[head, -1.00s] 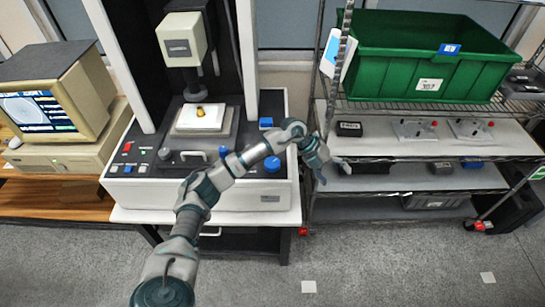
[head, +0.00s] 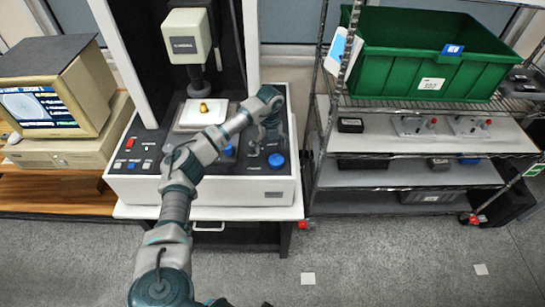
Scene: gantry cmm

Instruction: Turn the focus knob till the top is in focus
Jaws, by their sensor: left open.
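The measuring machine stands in the middle of the head view, with a control panel along its front. A large blue knob (head: 276,160) sits at the right of the panel. A second blue knob (head: 228,150) is partly hidden behind my left arm. The labels are too small to read, so I cannot tell which is the focus knob. My left gripper (head: 262,148) is open, pointing down just left of the right blue knob; I cannot tell whether it touches it. A small golden part (head: 203,107) sits on the white stage (head: 188,117) under the grey optical head (head: 187,36). My right gripper is out of view.
A beige computer with a lit screen (head: 40,108) stands on the wooden bench at left; its picture is too small to judge focus. At right, a wire rack (head: 420,108) holds a green bin (head: 425,60) and several small devices. Its post stands close beside the machine.

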